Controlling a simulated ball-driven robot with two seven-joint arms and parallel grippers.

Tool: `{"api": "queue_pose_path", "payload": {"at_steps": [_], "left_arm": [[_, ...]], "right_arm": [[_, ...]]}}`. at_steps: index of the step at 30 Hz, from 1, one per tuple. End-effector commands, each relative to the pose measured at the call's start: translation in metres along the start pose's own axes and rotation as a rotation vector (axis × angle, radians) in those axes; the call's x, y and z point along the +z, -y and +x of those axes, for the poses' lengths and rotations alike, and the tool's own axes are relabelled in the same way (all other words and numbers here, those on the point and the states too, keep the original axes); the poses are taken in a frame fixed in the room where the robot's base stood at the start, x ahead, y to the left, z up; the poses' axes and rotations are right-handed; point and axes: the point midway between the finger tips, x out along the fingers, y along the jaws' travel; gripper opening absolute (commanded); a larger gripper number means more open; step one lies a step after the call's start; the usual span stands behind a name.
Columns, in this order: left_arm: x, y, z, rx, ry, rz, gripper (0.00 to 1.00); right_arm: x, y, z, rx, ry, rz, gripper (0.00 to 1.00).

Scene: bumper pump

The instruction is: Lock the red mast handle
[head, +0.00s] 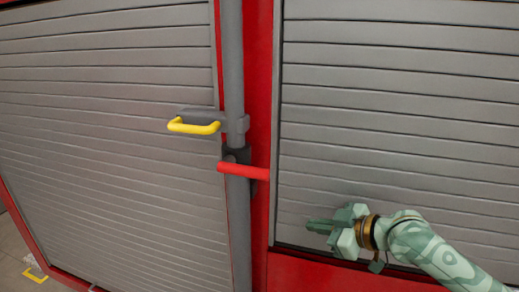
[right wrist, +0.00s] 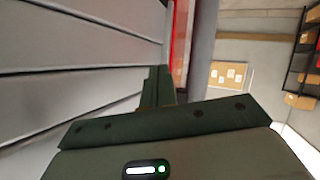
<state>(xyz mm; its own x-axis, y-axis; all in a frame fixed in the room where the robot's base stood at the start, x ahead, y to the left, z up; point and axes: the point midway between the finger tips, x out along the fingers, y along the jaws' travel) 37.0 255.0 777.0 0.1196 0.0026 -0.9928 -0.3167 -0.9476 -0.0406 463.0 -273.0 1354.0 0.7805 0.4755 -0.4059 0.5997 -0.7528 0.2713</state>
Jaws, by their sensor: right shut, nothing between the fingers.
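The red mast handle (head: 243,171) is a short red bar set across the grey mast (head: 235,70) in the middle of the head view. It points sideways, its right end over the red frame post. My right gripper (head: 309,226) is to the right of the handle and lower, in front of the right shutter. Its fingers are together, with nothing between them, and it is apart from the handle. In the right wrist view the fingers (right wrist: 158,88) show close together beside the shutter. My left gripper is not in view.
A yellow handle (head: 195,127) on a grey bracket sticks out left of the mast, above the red handle. Grey slatted shutters stand on the left (head: 100,130) and right (head: 400,120). The right wrist view shows a noticeboard (right wrist: 230,75) and shelves with boxes (right wrist: 302,60).

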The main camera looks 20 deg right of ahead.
Motion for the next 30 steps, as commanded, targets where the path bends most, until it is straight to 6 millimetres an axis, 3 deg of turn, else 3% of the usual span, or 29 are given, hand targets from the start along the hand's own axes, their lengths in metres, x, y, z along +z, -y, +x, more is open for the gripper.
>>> {"api": "queue_pose_path", "payload": {"at_steps": [1, 6, 9, 12, 18, 30], "left_arm": [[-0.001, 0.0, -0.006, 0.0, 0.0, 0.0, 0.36], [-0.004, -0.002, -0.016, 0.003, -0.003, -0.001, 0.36], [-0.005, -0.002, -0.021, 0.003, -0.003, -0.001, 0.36], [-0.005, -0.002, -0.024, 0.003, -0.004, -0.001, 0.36], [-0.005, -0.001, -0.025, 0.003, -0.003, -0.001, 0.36], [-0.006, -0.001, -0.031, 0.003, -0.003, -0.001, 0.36]], "right_arm": [[-0.036, -0.008, -0.015, -0.026, -0.048, -0.02, 0.0], [-0.143, -0.009, -0.073, -0.155, -0.19, -0.045, 0.0], [-0.189, 0.001, -0.107, -0.223, -0.236, -0.045, 0.0], [-0.216, 0.011, -0.13, -0.269, -0.259, -0.039, 0.0], [-0.234, 0.019, -0.146, -0.304, -0.272, -0.026, 0.0], [-0.236, 0.019, -0.143, -0.304, -0.275, -0.021, 0.0]]}}
